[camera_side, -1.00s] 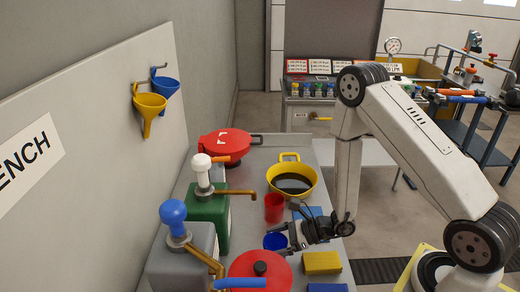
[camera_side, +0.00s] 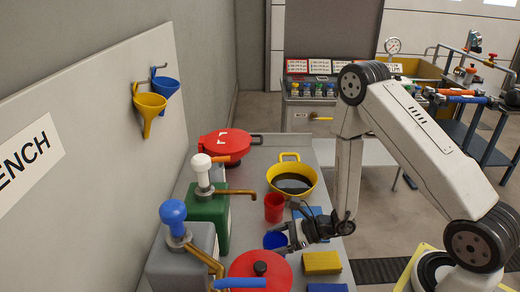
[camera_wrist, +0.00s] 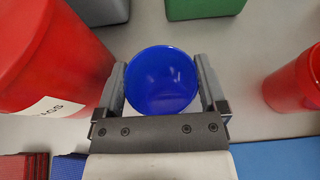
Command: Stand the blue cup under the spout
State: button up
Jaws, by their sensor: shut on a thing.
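The blue cup (camera_wrist: 162,82) is between the fingers of my gripper (camera_wrist: 162,90) in the wrist view, with its open mouth towards the camera. My gripper is shut on it. In the side view the blue cup (camera_side: 275,240) shows at the tip of my gripper (camera_side: 288,238), low over the bench; I cannot tell whether it touches the top. Two pumps stand to its left: a green one with a white knob (camera_side: 207,210) and a grey one with a blue knob (camera_side: 180,250). The green pump's brown spout (camera_side: 235,192) points right, behind the cup. The grey pump's spout (camera_side: 208,262) points towards the front.
A red cup (camera_side: 274,208) stands just behind the blue cup. A red lidded pot (camera_side: 258,270) is close in front. A yellow pan of dark liquid (camera_side: 293,183) is farther back. Yellow (camera_side: 322,262) and blue blocks lie to the right.

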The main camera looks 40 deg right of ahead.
notch_tip(320, 180, up, 10)
jog(key=shift+f, duration=0.2)
dwell(0.7)
dwell(0.6)
jog(key=shift+w+d+f, duration=0.15)
jog(key=shift+w+f, duration=0.15)
jog(key=shift+w, duration=1.15)
jog(key=shift+w+d+f, duration=0.2)
jog(key=shift+w+f, duration=0.05)
jog(key=shift+w, duration=1.25)
jog(key=shift+w+d+f, duration=0.15)
jog(key=shift+w+f, duration=0.15)
jog(key=shift+w, duration=1.15)
jog(key=shift+f, duration=0.15)
jog(key=shift+f, duration=2.1)
jog(key=shift+f, duration=0.1)
